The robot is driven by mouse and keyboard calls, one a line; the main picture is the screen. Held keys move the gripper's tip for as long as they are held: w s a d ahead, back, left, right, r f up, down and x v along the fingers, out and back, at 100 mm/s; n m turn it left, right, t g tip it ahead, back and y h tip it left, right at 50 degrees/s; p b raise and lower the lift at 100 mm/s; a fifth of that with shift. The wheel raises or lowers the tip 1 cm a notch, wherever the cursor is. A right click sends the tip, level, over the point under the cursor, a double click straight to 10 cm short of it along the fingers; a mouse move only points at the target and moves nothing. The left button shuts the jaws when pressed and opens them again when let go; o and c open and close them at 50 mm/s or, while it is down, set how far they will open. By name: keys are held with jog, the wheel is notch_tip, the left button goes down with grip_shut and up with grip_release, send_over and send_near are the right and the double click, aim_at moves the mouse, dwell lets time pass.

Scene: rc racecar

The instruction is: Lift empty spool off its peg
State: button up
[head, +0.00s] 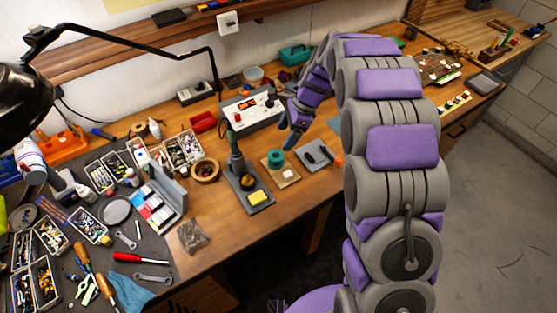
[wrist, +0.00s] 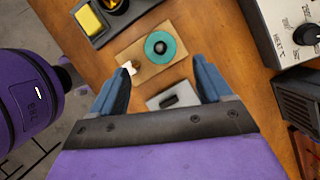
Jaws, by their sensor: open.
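A teal round spool (head: 276,158) sits on a small wooden board (head: 289,178) near the table's front edge. In the wrist view the spool (wrist: 170,57) shows from above as a teal ring with a dark round centre; I cannot tell the peg apart inside it. A small brown and white piece (wrist: 131,68) is beside it on the same board (wrist: 178,20). My gripper (head: 291,142) is open and empty, up and to the right of the spool in the head view. In the wrist view its two blue fingers (wrist: 162,70) are wide apart, with the spool beyond their tips.
A grey tray with a black item (head: 315,155) lies right of the board. A soldering stand with a yellow sponge (head: 257,197) is to its left. A control box with dials (head: 252,112) stands behind. A brown tape roll (head: 205,170) and parts boxes lie further left.

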jog(key=b, duration=0.1)
send_over(281, 155)
jog(key=a, duration=0.2)
notch_tip(281, 155, down, 5)
jog(key=shift+w+f, duration=0.1)
jog(key=d, duration=0.1)
jog(key=d+f, duration=0.1)
jog(key=d, duration=0.1)
notch_tip(281, 155, down, 2)
jog(key=shift+a+f+b, duration=0.1)
jog(key=shift+a+b, duration=0.05)
jog(key=shift+b, duration=0.6)
jog(key=a, duration=0.1)
jog(key=a+f, duration=0.2)
jog(key=a, duration=0.1)
jog(key=shift+a+f, duration=0.1)
jog(key=d, duration=0.3)
jog(key=shift+d+r, duration=0.1)
jog(key=shift+r, duration=0.1)
jog(key=c, duration=0.5)
jog(key=shift+c, duration=0.6)
jog(key=shift+s+a+f, duration=0.1)
jog(key=shift+s+a, duration=0.15)
jog(key=shift+a, duration=0.55)
jog(key=c, duration=0.4)
